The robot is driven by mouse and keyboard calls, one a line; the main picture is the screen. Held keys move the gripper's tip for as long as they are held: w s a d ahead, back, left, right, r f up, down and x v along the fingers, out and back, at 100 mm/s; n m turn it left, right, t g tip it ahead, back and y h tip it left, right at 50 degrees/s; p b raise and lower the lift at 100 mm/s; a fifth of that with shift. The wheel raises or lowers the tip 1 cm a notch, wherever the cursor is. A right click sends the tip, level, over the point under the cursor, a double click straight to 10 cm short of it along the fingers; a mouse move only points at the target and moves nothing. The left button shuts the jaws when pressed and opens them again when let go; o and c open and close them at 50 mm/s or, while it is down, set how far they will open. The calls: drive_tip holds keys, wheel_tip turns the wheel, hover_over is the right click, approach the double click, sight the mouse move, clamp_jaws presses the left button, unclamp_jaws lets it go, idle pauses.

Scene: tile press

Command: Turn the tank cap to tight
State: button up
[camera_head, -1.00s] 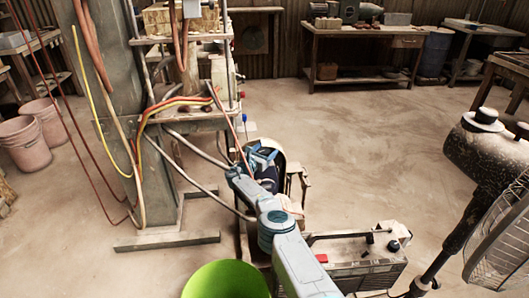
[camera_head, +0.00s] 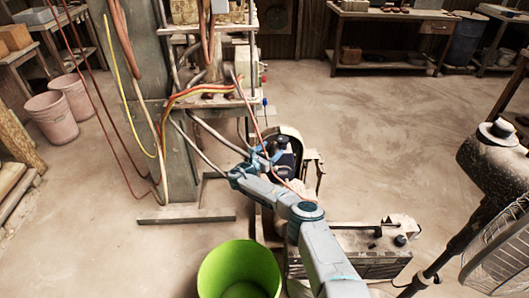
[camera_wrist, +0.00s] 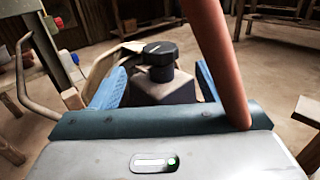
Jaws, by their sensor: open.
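The tank cap (camera_wrist: 160,52) is a round black knob on a short neck. It stands upright on top of a dark tank (camera_wrist: 163,90) in the wrist view. My gripper (camera_wrist: 161,72) is open, with one blue finger on each side of the cap and neck. I see gaps between the fingers and the cap, and nothing is held. In the head view my gripper (camera_head: 262,155) is beside the dark rounded machine (camera_head: 290,150). The cap is too small or hidden to make out there.
An orange-red hose (camera_wrist: 218,65) crosses close in front of my right finger. A press column (camera_head: 170,120) with hoses stands left of the arm. A green bucket (camera_head: 240,268), a metal unit with a dark knob (camera_head: 400,240) and a fan (camera_head: 500,235) stand nearby. Open floor lies behind.

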drive_tip(key=shift+p+v, duration=0.3)
drive_tip(key=shift+v, duration=1.75)
drive_tip(key=w+a+r+n+t+y+b, duration=0.1)
drive_tip(key=w+r+n+t+y+b, duration=0.1)
drive_tip(key=r+n+t+y+b, duration=0.3)
drive_tip(key=w+a+r+n+t+y+b, duration=0.2)
drive_tip(key=r+t+y+b, duration=0.1)
drive_tip(key=r+t+y, duration=0.4)
drive_tip(key=n+g+y+b, duration=0.7)
drive_tip(key=g+y, duration=0.1)
drive_tip(key=g, duration=0.1)
approach(281, 136)
drive_tip(key=b+x, duration=0.3)
drive_tip(key=x, duration=0.6)
drive_tip(key=shift+w+a+f, duration=0.1)
drive_tip(key=shift+w+a, duration=0.1)
drive_tip(key=shift+w, duration=0.1)
drive_tip(key=shift+m, duration=0.3)
drive_tip(key=c, duration=1)
